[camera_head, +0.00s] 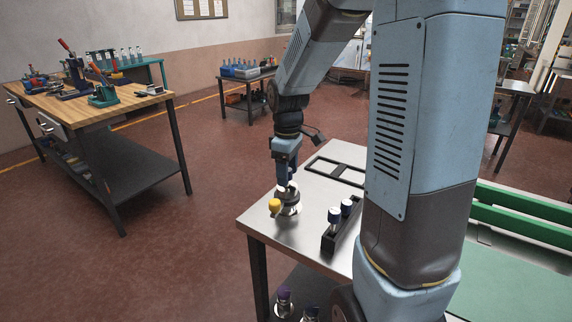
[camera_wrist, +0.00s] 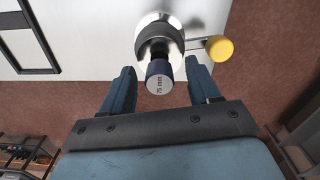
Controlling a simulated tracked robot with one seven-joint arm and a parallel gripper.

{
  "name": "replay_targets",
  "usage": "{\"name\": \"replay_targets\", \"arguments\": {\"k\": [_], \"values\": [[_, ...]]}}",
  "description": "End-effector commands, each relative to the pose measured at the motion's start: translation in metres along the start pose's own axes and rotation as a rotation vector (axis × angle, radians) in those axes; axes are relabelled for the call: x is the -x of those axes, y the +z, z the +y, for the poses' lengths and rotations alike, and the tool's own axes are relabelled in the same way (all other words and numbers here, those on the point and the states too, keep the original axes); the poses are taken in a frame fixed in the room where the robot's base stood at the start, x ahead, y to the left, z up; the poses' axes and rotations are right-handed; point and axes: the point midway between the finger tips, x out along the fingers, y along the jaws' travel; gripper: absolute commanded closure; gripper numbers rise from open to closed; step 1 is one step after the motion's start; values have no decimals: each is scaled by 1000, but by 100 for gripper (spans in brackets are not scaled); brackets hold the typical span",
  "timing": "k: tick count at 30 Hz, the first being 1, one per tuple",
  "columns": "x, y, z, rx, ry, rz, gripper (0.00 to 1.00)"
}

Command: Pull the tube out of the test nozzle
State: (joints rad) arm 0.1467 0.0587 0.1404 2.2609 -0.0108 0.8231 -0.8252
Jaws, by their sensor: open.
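The test nozzle (camera_head: 289,206) is a round metal fitting with a dark ring and a yellow knob (camera_head: 274,205) at its side, near the corner of a metal table. It also shows in the wrist view (camera_wrist: 174,45), with its yellow knob (camera_wrist: 219,48) to the right. The tube (camera_wrist: 158,82) sits in the nozzle, its dark blue end marked "75 mm" facing the wrist camera. My gripper (camera_wrist: 158,82) is open, with one finger on each side of the tube's end and visible gaps on both sides. In the head view my gripper (camera_head: 287,174) is just above the nozzle.
A wooden workbench (camera_head: 120,105) with tools stands at the left, apart across open floor.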

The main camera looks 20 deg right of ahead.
Motion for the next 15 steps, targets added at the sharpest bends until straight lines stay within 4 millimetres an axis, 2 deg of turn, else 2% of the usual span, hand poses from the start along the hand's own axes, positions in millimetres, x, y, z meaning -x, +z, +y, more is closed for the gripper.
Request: {"name": "replay_targets", "arguments": {"k": [8,15], "values": [[-1,0,0,0,0,0,40],[0,0,0,-1,1,0,63]]}}
